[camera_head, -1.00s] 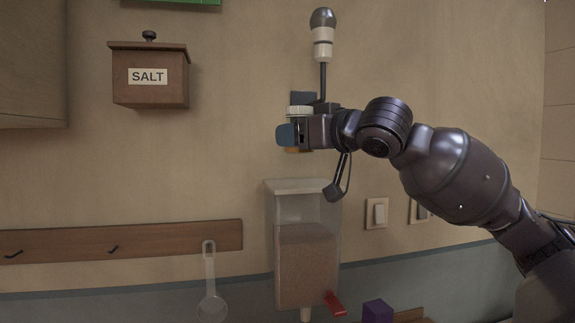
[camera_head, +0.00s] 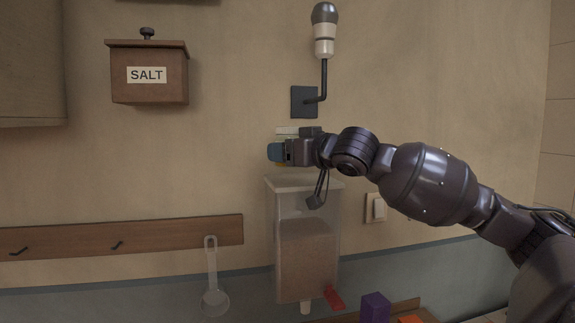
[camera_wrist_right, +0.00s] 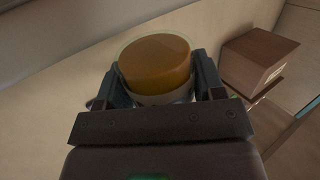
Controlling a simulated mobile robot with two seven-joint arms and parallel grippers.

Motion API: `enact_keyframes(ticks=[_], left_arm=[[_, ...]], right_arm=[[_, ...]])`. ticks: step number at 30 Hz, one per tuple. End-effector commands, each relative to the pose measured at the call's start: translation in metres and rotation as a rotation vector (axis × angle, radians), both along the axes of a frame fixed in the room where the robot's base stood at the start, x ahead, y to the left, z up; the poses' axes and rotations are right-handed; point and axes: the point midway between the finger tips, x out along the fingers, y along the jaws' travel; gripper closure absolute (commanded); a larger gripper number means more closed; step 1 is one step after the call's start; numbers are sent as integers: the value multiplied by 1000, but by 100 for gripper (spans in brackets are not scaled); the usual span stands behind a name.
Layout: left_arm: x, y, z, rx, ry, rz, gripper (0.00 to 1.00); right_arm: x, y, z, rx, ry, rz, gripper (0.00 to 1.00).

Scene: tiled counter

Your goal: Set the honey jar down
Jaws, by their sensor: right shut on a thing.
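The honey jar (camera_wrist_right: 156,62) shows in the right wrist view as a round jar with amber contents, held between the two jaws. In the head view only a pale strip of its lid (camera_head: 287,130) shows above my right gripper (camera_head: 277,152), which hides most of the jar. My right gripper is shut on the jar, in the air in front of the wall, just above the clear dispenser. It also shows in the right wrist view (camera_wrist_right: 157,85). My left gripper is not in view.
A clear dispenser (camera_head: 306,250) with brown contents and a red lever hangs below the gripper. A wall lamp (camera_head: 324,45) is above. A salt box (camera_head: 148,78) and a hook rail (camera_head: 120,236) with a ladle (camera_head: 213,300) are left. A purple block (camera_head: 375,308) stands low right.

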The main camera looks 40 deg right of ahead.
Motion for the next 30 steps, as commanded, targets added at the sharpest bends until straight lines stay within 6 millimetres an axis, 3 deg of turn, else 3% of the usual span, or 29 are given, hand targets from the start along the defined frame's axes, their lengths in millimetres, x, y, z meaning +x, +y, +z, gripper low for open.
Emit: enact_keyframes(ticks=[6,20,21,26,30], left_arm=[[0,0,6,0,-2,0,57],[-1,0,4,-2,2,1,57],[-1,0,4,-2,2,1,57],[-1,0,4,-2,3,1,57],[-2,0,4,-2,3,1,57]], right_arm=[[1,-1,-26,0,2,-1,71],[3,-2,-34,0,-1,0,71],[3,-2,-35,1,1,0,36],[3,-2,-35,0,1,0,12],[3,-2,-34,0,1,-1,12]])
